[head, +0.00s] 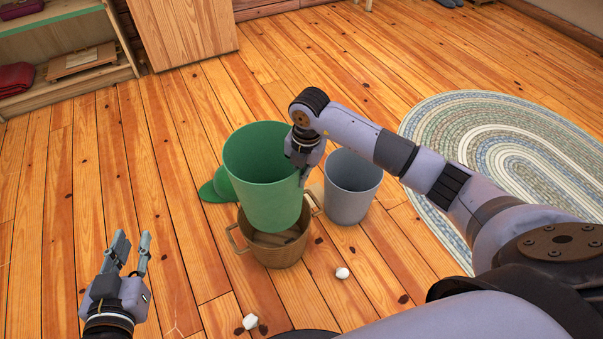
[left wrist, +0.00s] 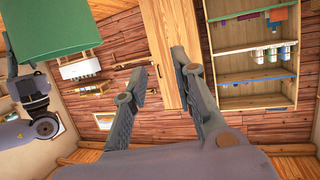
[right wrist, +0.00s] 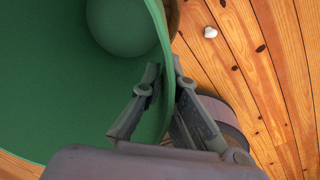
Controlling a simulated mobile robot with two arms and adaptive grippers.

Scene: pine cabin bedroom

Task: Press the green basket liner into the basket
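The green basket liner (head: 262,180) is a bucket-shaped shell, held upright above the wicker basket (head: 275,252) in the head view. Its lower end overlaps the basket's far rim in the picture; whether they touch I cannot tell. My right gripper (head: 302,172) is shut on the liner's right rim; in the right wrist view the fingers (right wrist: 168,88) pinch the green wall (right wrist: 60,90) from both sides. The liner also shows in the left wrist view (left wrist: 45,28). My left gripper (head: 130,245) is open and empty, left of the basket; its fingers (left wrist: 160,75) stand apart.
A grey bin (head: 352,188) stands close right of the basket. A green round object (head: 218,188) lies left behind the liner. White crumpled bits (head: 342,273) lie on the floor nearby. An oval rug (head: 500,150) is at right, shelves (head: 60,60) at far left. Floor at left is clear.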

